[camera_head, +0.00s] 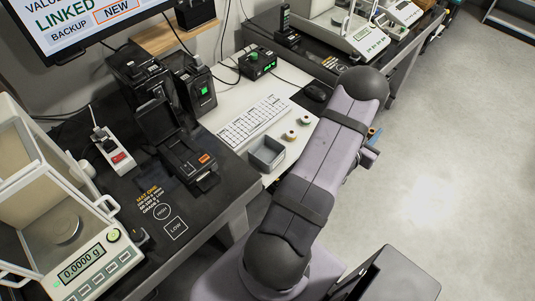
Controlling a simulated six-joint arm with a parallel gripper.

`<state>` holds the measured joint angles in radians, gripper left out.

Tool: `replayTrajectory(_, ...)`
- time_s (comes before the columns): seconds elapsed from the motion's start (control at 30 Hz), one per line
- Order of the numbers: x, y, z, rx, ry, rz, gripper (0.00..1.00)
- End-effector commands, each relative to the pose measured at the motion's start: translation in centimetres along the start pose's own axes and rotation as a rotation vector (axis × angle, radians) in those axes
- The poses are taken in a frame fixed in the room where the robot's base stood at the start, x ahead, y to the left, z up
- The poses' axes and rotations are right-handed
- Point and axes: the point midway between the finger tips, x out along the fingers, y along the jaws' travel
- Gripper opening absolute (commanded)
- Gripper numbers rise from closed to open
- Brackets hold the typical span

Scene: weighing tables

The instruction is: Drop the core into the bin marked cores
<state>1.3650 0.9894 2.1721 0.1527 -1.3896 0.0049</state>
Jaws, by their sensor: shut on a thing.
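My arm runs from the bottom centre up to the right and covers part of the white desk.
Balances (80,270) and printers (190,165) stand on the dark tables. A dark open box (400,280) is at the bottom right. The floor (450,150) at right is clear.

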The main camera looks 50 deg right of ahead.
Motion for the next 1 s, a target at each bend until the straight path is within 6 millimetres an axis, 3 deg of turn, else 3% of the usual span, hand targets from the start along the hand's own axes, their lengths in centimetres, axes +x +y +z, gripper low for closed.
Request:
replayTrajectory(0.27, -2.0, -9.1, 2.4, -0.083, -0.001, -0.403, 0.01)
replayTrajectory(0.47, -6.6, -16.4, 3.4, -0.150, 0.000, -0.728, 0.01)
replayTrajectory(0.6, -10.8, -20.4, 3.9, -0.193, 0.001, -0.942, 0.01)
replayTrajectory(0.8, -16.4, -23.7, 4.5, -0.240, 0.000, -1.175, 0.01)
replayTrajectory(1.0, -19.7, -24.9, 4.6, -0.266, 0.000, -1.299, 0.01)
